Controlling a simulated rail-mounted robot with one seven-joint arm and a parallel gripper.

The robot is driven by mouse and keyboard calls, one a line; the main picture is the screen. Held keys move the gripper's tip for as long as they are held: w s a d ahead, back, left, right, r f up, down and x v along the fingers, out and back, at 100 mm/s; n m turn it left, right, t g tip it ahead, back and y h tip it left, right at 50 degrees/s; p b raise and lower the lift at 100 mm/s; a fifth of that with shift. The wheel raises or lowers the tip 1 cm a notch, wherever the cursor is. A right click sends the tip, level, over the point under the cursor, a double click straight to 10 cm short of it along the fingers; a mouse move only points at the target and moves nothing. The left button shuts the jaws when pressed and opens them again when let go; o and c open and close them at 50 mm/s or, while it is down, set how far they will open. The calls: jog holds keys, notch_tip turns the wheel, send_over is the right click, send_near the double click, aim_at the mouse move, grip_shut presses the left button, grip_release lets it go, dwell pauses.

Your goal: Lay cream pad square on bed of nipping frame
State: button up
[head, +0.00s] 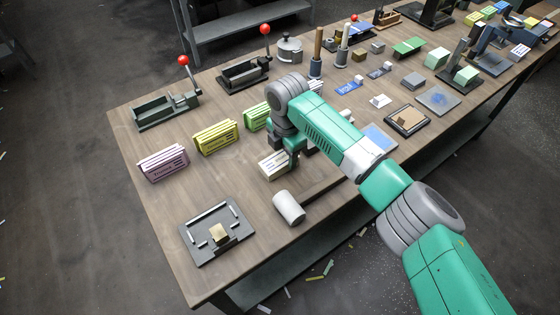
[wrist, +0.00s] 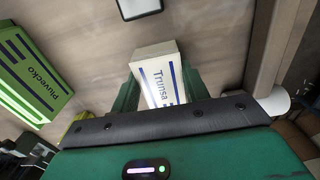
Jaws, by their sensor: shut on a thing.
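The cream pad (head: 273,166), a pale block with blue stripes and "Trunsa" lettering, is between the fingers of my gripper (head: 285,158). The wrist view shows the pad (wrist: 155,72) with a green finger against each side; my gripper (wrist: 158,88) is shut on it. The pad is at or just above the table; I cannot tell whether it touches. A flat dark frame (head: 239,243) with pale rails and a small tan block lies front left. Two dark frames with red-knobbed levers stand at the back left (head: 150,119) and (head: 232,84). I cannot tell which is the nipping frame.
Pink (head: 163,164), yellow (head: 215,138) and green (head: 256,117) pads stand in a row left of my gripper. A white cylinder (head: 289,208) lies near the front edge. Bare table lies between the pads and the flat frame. The right side is crowded with tools and blocks.

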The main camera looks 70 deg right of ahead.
aim_at(285, 157)
notch_tip(285, 157, up, 6)
jog(key=p, duration=0.6)
jog(key=shift+r, duration=0.1)
